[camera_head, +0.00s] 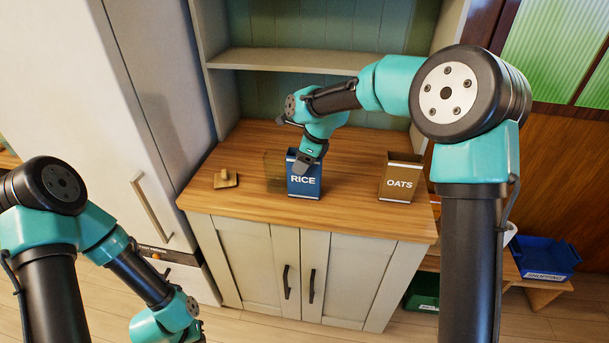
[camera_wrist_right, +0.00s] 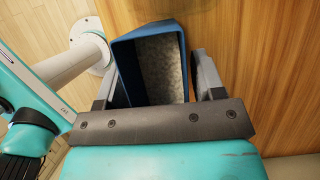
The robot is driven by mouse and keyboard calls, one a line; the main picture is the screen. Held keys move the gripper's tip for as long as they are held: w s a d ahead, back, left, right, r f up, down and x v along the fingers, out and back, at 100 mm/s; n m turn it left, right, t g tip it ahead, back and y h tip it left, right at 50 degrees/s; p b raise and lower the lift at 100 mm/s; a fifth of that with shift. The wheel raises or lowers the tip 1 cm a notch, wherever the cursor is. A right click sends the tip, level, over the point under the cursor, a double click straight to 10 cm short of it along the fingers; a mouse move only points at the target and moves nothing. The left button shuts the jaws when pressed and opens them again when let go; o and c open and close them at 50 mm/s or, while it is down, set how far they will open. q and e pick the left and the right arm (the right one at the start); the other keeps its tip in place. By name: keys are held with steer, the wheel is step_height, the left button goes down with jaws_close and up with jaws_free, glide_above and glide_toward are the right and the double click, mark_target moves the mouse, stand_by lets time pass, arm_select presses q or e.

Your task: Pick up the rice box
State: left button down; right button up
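The blue rice box (camera_head: 304,184), marked RICE, stands upright on the wooden counter (camera_head: 340,210). My right gripper (camera_head: 304,164) is at the top of the box, coming down from above. In the right wrist view the open-topped rice box (camera_wrist_right: 122,60) with pale grains inside sits between the two fingers of my right gripper (camera_wrist_right: 155,75). A narrow strip of wood shows between the box and the right-hand finger, so the gripper looks open around it. My left gripper (camera_head: 194,330) is low at the bottom edge, mostly hidden and far from the box.
A brown oats box (camera_head: 400,179) stands to the right on the counter. A small wooden piece (camera_head: 225,179) lies to the left. A see-through yellowish container (camera_head: 273,168) is close beside the rice box. A shelf (camera_head: 290,61) spans above the back. A blue crate (camera_head: 546,258) is at lower right.

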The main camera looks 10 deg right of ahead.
jaws_close()
stand_by(0.3)
steer(key=shift+r, duration=0.1)
steer(key=shift+r, duration=1.95)
steer(key=s+a+r, duration=0.1)
steer(key=s+a, duration=0.2)
steer(key=s, duration=1.2)
steer(key=shift+s+r, duration=0.25)
steer(key=shift+s, duration=0.1)
